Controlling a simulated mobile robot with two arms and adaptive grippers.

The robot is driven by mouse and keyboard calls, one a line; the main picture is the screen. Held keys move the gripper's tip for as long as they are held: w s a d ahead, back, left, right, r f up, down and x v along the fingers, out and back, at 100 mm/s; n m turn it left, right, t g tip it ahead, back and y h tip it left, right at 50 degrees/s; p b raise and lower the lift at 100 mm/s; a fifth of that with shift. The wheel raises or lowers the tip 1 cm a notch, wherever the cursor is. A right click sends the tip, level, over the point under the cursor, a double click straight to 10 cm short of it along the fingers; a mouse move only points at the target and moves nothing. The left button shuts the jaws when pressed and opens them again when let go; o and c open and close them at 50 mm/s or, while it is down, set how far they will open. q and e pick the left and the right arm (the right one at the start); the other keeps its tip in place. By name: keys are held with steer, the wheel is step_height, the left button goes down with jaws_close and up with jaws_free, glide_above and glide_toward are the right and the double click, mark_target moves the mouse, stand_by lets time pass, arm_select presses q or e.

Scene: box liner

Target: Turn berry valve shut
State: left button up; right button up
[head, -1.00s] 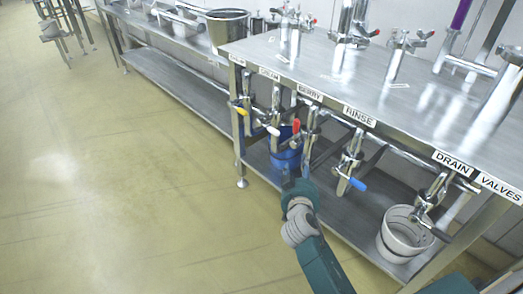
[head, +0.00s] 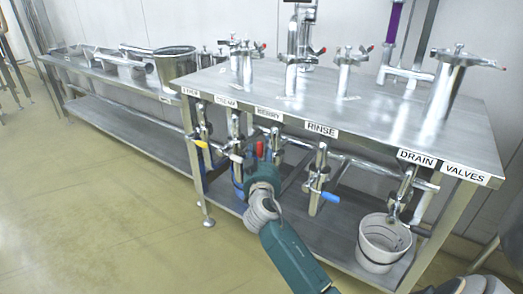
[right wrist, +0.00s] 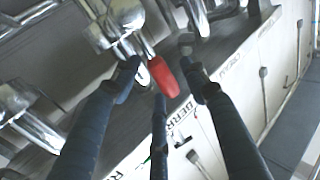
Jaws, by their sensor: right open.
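The berry valve's red handle (head: 260,149) hangs under the front table edge, below the BERRY label (head: 268,113). In the right wrist view the red handle (right wrist: 164,77) slants from the metal valve body (right wrist: 122,30). My right gripper (head: 243,163) is in front of the valves, low beside the red handle. In the right wrist view its open dark fingers (right wrist: 160,88) lie on either side of the handle, with a third finger below it. I cannot tell whether any finger touches the handle. My left gripper is not in view.
The rinse valve's blue handle (head: 330,197) is right of my gripper, and a yellow handle (head: 201,144) is left. A white bucket (head: 383,243) stands on the lower shelf under the drain valve. The floor (head: 110,220) at left is clear.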

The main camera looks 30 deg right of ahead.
steer(key=shift+w+d, duration=0.3)
steer(key=shift+w, duration=0.15)
jaws_close()
